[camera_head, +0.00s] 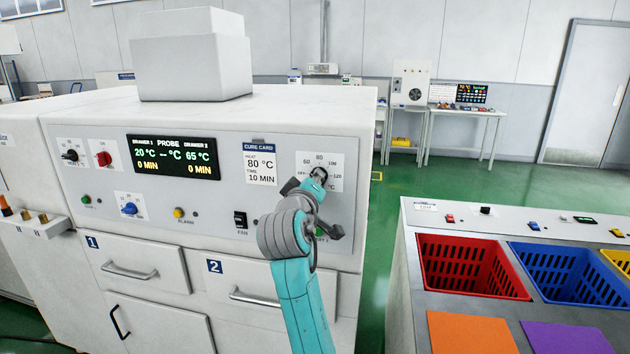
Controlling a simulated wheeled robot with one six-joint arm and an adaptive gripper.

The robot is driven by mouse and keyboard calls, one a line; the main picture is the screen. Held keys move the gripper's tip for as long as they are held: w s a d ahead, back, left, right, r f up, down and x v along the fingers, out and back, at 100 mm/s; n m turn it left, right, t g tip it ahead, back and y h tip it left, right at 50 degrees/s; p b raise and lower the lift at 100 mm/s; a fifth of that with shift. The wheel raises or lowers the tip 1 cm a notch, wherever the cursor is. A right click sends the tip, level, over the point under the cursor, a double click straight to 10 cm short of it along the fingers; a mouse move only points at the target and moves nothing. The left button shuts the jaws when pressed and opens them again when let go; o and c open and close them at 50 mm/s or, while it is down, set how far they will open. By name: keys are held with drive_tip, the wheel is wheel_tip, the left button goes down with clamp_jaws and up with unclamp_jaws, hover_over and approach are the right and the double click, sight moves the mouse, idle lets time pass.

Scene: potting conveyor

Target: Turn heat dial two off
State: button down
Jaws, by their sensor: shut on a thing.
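The white oven front (230,215) fills the left and middle. At its right, a white dial plate (337,164) carries a numbered scale with 60, 80 and 100 legible, matching heat dial two by its place above drawer 2. My gripper (318,178) reaches up to this plate and is shut on the dial there. The gripper covers most of the dial, so its pointer setting cannot be read. The display (173,157) reads 20 °C for drawer 1, 65 °C for drawer 2 and 0 MIN for both.
A cure card (260,165) reads 80 °C, 10 MIN. A fan switch (240,220) sits left of my arm. Red (425,262) and blue crates stand right; green floor lies between.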

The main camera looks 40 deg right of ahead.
drive_tip(key=shift+f+n, duration=0.2)
drive_tip(key=shift+n, duration=3.7)
drive_tip(key=c, duration=1.2)
unclamp_jaws()
drive_tip(key=shift+w, duration=0.1)
drive_tip(key=shift+o, duration=0.2)
drive_tip(key=v, duration=1.2)
